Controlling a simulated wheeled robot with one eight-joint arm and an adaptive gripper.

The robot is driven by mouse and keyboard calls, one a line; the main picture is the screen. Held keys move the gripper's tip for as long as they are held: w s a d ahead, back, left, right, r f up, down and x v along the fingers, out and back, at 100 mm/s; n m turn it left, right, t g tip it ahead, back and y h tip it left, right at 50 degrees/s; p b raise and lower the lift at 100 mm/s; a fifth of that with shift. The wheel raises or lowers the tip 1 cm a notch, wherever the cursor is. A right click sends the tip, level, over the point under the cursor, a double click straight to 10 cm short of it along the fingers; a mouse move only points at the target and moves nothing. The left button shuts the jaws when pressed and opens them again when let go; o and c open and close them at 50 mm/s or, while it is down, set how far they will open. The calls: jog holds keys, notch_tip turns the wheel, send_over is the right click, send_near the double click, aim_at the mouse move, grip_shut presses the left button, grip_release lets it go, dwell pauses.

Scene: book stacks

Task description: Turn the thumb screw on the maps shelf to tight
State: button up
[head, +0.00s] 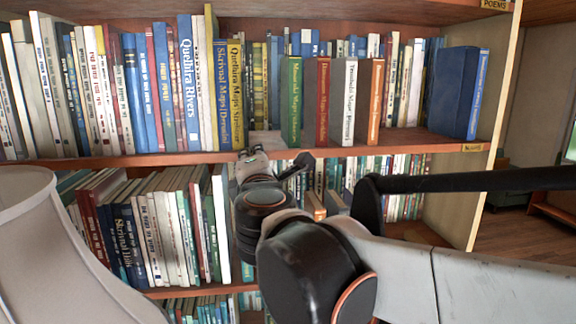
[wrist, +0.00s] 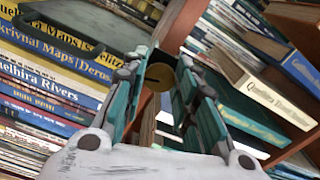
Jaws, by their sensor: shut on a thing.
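The thumb screw (wrist: 160,77) is a round, dull brass-coloured knob in the wrist view, partly covered by the fingers. My gripper (wrist: 161,66) has its teal-padded fingers on either side of it and is shut on it. I cannot read the screw's turn angle. In the head view my gripper (head: 250,156) is at the front edge of the maps shelf (head: 100,162), and the screw is hidden there by my arm. Books with "Maps" on their spines stand on this shelf, among them a yellow one (head: 236,95) and a green one (head: 291,103).
A pale lampshade (head: 70,255) stands at the lower left. Packed books (head: 165,235) fill the shelf below. A dark blue book block (head: 452,92) stands at the right of the maps shelf. Open floor (head: 530,235) shows beyond the bookcase at right.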

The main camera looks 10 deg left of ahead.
jog(key=shift+m, duration=0.8)
jog(key=o, duration=1)
jog(key=shift+o, duration=0.2)
jog(key=v, duration=1.2)
jog(key=shift+d+f, duration=0.1)
jog(key=shift+f, duration=0.05)
